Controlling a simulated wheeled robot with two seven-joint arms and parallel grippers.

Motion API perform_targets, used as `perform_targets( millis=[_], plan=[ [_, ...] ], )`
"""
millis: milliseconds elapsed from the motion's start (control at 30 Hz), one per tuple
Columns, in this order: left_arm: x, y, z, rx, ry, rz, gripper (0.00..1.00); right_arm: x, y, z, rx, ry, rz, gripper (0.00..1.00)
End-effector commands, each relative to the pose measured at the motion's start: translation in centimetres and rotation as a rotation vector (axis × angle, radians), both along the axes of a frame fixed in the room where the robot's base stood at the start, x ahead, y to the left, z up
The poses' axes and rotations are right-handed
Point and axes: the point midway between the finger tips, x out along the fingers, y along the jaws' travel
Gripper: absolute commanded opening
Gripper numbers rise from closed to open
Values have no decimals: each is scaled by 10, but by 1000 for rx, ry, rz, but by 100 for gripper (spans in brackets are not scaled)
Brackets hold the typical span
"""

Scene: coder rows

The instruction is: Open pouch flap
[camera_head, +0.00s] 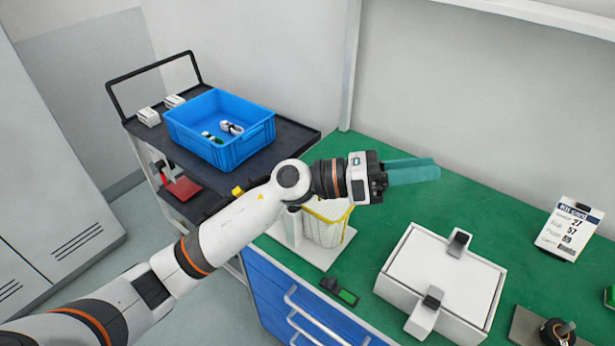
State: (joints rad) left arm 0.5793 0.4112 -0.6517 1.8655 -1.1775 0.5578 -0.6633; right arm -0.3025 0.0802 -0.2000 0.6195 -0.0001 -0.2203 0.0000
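A whitish pouch with yellow edging (328,228) stands upright in a white holder (300,247) at the left end of the green worktop. My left forearm and wrist pass in front of its top, so its flap and upper rim are mostly hidden. My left gripper (425,170) has teal fingers that point right, and they are up and to the right of the pouch, apart from it. The fingers overlap from this side, so I cannot tell whether they are open or shut. Nothing shows held in them. My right gripper is not in view.
A white box with two grey-and-black clasps (445,275) sits on the green worktop (480,205). A small dark-green item (339,291) lies at the front edge. A kit card (569,229) stands at right. A blue crate (222,130) rests on a black cart at left.

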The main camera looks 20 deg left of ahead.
Motion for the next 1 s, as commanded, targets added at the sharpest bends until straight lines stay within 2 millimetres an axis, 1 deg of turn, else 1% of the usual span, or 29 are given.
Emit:
perform_targets(
  millis=[33, 67, 133, 167, 200, 267, 300, 367, 400, 500, 600, 667, 733, 867, 1000],
  plan=[
    [-1, -5, -8, 170, -139, -58, 30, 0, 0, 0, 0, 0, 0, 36],
    [-1, -5, -16, 273, -213, -93, 30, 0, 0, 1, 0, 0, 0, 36],
    [4, 3, -37, 522, -371, -172, 30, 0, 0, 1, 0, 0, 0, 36],
    [8, 11, -46, 630, -430, -204, 30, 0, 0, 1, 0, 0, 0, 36],
    [16, 25, -57, 776, -500, -245, 30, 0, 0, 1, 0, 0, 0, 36],
    [30, 53, -68, 994, -582, -303, 30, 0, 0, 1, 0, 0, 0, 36],
    [40, 74, -72, 1130, -618, -337, 30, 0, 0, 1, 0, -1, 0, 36],
    [53, 108, -72, 1319, -648, -383, 30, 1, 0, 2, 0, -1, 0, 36],
    [60, 129, -70, 1428, -656, -409, 30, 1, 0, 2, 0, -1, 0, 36],
    [72, 174, -59, 1636, -642, -456, 30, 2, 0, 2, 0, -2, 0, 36],
    [77, 200, -50, 1753, -618, -484, 30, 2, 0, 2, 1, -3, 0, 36],
    [78, 208, -48, 1786, -608, -493, 30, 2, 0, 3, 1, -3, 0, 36],
    [79, 210, -51, 1798, -601, -499, 30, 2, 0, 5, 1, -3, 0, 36],
    [81, 209, -66, 1795, -599, -502, 30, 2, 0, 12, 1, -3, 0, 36],
    [85, 206, -93, 1794, -599, -503, 30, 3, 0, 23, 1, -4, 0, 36]
  ],
)
